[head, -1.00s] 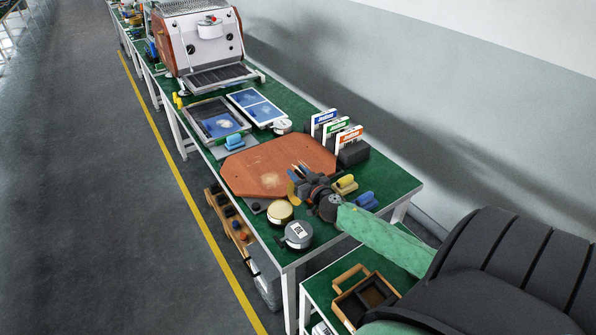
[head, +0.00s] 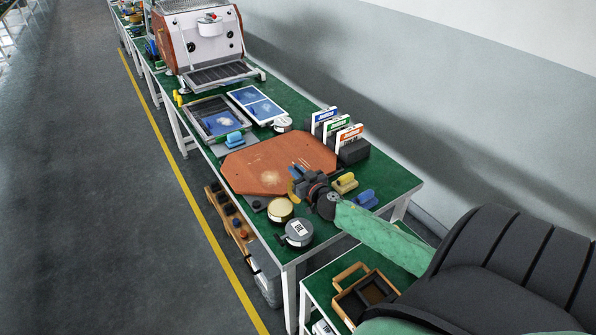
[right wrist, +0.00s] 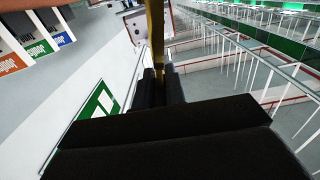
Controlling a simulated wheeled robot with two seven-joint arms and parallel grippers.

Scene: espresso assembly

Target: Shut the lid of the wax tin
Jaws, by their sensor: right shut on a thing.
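A round tin with a cream top (head: 281,209) stands near the table's front left edge, beside the board; I take it for the wax tin. My right gripper (head: 297,184) is above the near edge of the board, just above and right of this tin. It is shut on a thin gold-coloured piece (head: 292,190). In the right wrist view this piece (right wrist: 157,35) stands upright, edge-on, between the black fingers (right wrist: 162,85). I cannot tell for sure whether it is the tin's lid. A bit of blue (head: 296,171) shows by the fingers. My left gripper is not in view.
A grey labelled tin (head: 298,233) stands close to the cream-topped one. The brown board (head: 260,165) lies behind. Yellow (head: 345,183) and blue (head: 366,199) blocks sit right of the gripper. Upright cards (head: 349,137) stand at the back right.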

